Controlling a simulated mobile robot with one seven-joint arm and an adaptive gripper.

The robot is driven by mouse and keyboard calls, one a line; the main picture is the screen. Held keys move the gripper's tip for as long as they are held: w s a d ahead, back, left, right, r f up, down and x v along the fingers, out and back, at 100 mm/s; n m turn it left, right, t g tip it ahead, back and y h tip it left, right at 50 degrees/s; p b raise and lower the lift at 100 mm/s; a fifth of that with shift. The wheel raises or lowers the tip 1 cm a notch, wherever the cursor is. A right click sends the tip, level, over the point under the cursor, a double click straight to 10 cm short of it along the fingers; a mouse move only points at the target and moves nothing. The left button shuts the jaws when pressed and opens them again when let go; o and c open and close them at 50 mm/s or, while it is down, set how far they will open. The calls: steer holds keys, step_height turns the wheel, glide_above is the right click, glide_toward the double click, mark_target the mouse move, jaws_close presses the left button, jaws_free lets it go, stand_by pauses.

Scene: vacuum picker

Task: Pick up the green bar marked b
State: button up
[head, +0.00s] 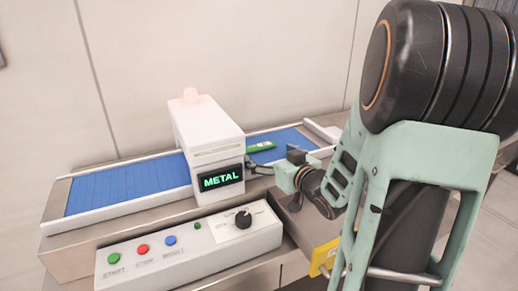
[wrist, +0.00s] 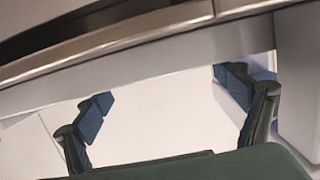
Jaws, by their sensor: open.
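A green bar (head: 262,146) lies on the blue conveyor belt, just right of the white scanner housing, in the head view. It has a small light mark that is too small to read. My gripper (head: 272,162) is at the near side of the belt, close to the bar and right of the housing. In the wrist view, my gripper (wrist: 165,100) has its two fingers spread wide with nothing between them. The bar does not show in the wrist view.
The white scanner housing (head: 208,142) spans the belt and its display reads METAL. A control box (head: 180,252) with coloured buttons and a knob stands in front. The left stretch of belt (head: 125,186) is empty.

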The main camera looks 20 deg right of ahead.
mark_target(260, 146)
steer(key=shift+w+f, duration=0.15)
steer(key=shift+w, duration=1.25)
steer(key=shift+w+f, duration=0.1)
steer(key=shift+w, duration=1.25)
steer(key=c, duration=1.3)
steer(key=shift+o, duration=0.2)
steer(key=shift+r, duration=0.15)
